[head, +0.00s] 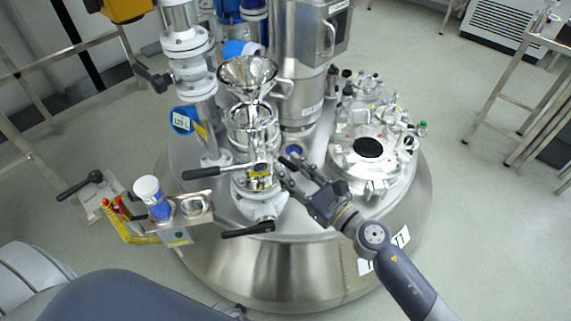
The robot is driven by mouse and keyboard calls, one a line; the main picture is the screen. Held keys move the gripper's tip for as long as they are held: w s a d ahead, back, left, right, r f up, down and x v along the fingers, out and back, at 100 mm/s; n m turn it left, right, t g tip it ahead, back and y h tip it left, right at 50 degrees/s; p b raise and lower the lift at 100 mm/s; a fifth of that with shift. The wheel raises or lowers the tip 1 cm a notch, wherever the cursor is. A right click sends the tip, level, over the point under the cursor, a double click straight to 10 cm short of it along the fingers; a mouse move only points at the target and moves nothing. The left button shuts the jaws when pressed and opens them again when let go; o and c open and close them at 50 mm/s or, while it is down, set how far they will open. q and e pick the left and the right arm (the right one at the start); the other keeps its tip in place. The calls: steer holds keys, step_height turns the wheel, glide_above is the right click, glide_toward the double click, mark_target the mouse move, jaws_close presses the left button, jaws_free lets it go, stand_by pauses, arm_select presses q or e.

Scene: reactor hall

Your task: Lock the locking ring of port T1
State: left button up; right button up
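A steel port column (252,135) with a funnel (247,75) on top stands on the round vessel lid. A ring with a black-handled lever (202,173) sits around its lower part, the handle pointing left. A small yellow label (261,171) is on its front; I cannot read T1 on it. A second black handle (247,231) is on the fitting below. My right gripper (282,172) comes from the lower right, its fingers spread beside the ring's right side. I cannot tell whether they touch it. My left gripper is out of view.
A manway with a dark round window (368,147) and several clamps is on the right. A white pipe with valves (188,70) rises behind left. A side shelf (190,210) holds a blue-and-white container (152,196). Steel tables (540,90) stand at the far right.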

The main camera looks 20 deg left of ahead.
steer(key=shift+v, duration=2.6)
